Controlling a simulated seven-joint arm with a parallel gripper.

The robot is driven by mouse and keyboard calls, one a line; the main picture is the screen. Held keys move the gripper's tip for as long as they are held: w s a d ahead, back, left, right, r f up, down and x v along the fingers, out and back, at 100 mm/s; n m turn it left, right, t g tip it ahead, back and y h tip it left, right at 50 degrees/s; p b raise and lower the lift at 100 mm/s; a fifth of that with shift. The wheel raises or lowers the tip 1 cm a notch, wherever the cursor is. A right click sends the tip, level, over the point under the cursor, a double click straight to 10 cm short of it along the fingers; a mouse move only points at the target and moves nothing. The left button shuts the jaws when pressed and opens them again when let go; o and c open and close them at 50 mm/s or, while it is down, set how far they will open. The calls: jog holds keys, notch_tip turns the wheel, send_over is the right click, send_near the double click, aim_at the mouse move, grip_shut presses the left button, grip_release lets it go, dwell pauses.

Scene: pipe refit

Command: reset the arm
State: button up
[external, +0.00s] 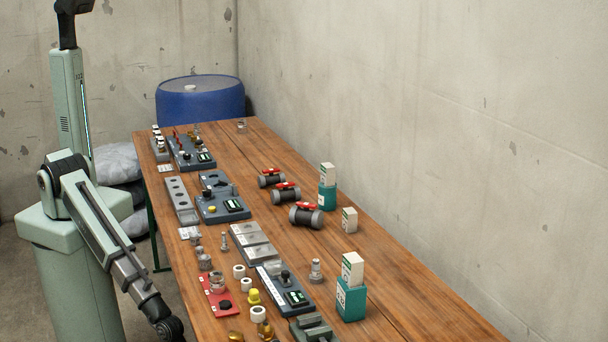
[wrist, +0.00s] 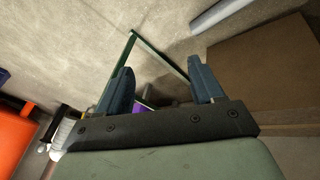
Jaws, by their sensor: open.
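My arm shows at the left of the external view, folded down from its base beside the table's near left edge. The end of the arm runs out at the bottom of that view, so the gripper's fingers are hidden there. In the wrist view my gripper (wrist: 163,88) is open, its two dark blue fingers apart with nothing between them. Behind the fingers are concrete and a green metal bar (wrist: 160,58).
The wooden table (external: 400,290) carries grey fixture panels (external: 222,208), black pipe pieces with red handles (external: 306,215), teal and white boxes (external: 351,302), and small fittings. A blue barrel (external: 200,105) stands behind it. The wrist view shows a brown board (wrist: 262,75) and an orange object (wrist: 15,125).

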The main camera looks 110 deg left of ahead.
jog(key=s+a+f+g, duration=0.1)
jog(key=s+a+g, duration=0.2)
jog(key=s, duration=0.8)
jog(key=s+a+f+m+g+y, duration=0.1)
jog(key=s+a+g, duration=0.3)
jog(key=s+a, duration=0.4)
jog(key=s+a+f+m+g+y, duration=0.1)
jog(key=s+a+g, duration=0.2)
jog(key=s, duration=1.2)
jog(key=a, duration=0.3)
jog(key=shift+s+f+g, duration=0.3)
jog(key=shift+f+g, duration=0.1)
